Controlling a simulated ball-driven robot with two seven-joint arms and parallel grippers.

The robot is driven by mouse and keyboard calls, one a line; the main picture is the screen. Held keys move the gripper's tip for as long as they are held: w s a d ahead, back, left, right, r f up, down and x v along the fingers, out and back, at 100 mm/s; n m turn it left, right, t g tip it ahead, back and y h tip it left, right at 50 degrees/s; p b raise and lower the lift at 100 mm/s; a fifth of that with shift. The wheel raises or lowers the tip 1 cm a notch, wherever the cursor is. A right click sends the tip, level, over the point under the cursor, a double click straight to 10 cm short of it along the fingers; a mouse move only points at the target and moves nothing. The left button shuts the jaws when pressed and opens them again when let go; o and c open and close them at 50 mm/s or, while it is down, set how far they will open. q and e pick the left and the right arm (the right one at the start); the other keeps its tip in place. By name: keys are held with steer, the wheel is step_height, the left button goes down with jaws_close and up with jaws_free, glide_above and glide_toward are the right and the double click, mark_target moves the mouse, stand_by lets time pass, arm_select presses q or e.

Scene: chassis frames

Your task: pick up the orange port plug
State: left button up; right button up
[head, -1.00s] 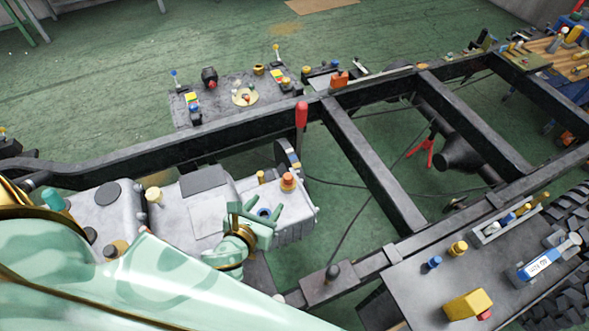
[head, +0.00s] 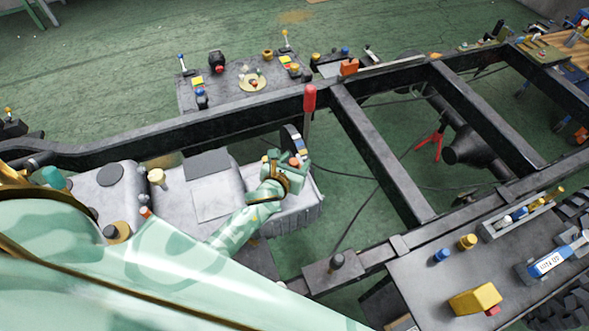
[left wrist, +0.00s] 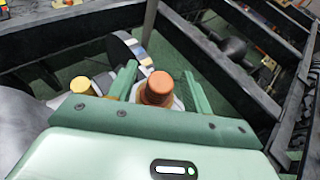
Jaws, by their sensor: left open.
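The orange port plug (left wrist: 158,89) stands upright on a pale collar in the left wrist view, between the two fingers of my left gripper (left wrist: 160,85). The fingers are open, one on each side of the plug, with no clear grip on it. In the head view my left gripper (head: 287,165) is over the right end of the grey gearbox housing (head: 205,185), and it hides most of the plug. I see no right gripper.
A yellow cap (left wrist: 81,86) stands left of the plug in the left wrist view. A red-handled lever (head: 309,100) rises just behind my gripper. Black chassis rails (head: 380,155) surround the area. A side tray (head: 420,290) holds a yellow block (head: 474,300) and small caps.

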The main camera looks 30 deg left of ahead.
arm_select(q)
steer(key=shift+s+r, duration=0.1)
steer(key=shift+c, duration=0.3)
steer(key=c, duration=1)
